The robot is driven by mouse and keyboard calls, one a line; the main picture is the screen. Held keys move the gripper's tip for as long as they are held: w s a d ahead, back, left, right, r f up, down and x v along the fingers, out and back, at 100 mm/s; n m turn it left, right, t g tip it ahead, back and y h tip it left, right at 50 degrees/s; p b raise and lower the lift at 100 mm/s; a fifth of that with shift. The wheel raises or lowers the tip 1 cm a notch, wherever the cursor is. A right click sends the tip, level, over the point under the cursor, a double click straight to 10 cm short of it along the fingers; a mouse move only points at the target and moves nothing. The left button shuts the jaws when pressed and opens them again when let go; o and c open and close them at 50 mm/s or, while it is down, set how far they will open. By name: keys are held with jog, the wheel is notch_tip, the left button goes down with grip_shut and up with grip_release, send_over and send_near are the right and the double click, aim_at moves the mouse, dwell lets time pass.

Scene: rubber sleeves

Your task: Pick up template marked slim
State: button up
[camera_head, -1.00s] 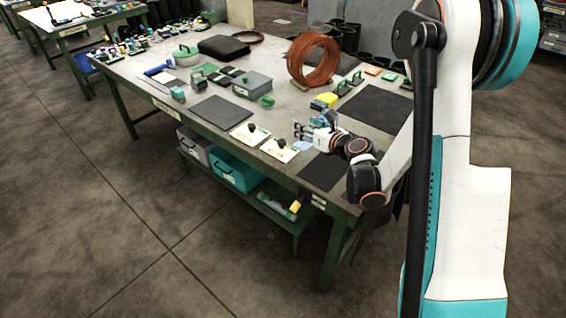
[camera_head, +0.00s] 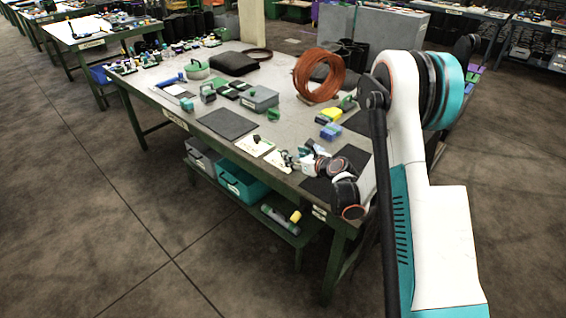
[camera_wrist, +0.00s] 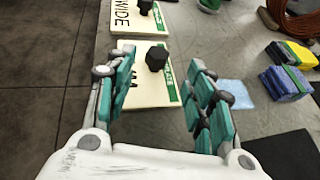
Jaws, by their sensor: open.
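A cream template (camera_wrist: 152,86) with a green edge strip and a black knob (camera_wrist: 156,58) lies on the table between my gripper's fingers in the wrist view. The left finger covers part of its black lettering, so I cannot read the whole word. A second template (camera_wrist: 128,22), marked WIDE, lies just beyond it. In the head view, the WIDE template (camera_head: 254,146) is on the left and the other template (camera_head: 276,159) is at my gripper (camera_head: 289,157). My gripper (camera_wrist: 158,95) is open, its fingers on either side of the nearer template. I cannot tell how high they are above it.
The green-framed table (camera_head: 180,118) has its front edge close to the templates. Blue and yellow blocks (camera_wrist: 285,82) and a dark mat (camera_wrist: 285,155) lie right of my gripper. Another dark mat (camera_head: 228,124) lies left of the templates. A copper coil (camera_head: 318,76) stands farther back.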

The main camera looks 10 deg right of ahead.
aim_at(275, 159)
jog(key=b+x, duration=0.2)
jog(key=x, duration=0.3)
jog(key=shift+a, duration=0.25)
jog(key=shift+r, duration=0.1)
grip_shut()
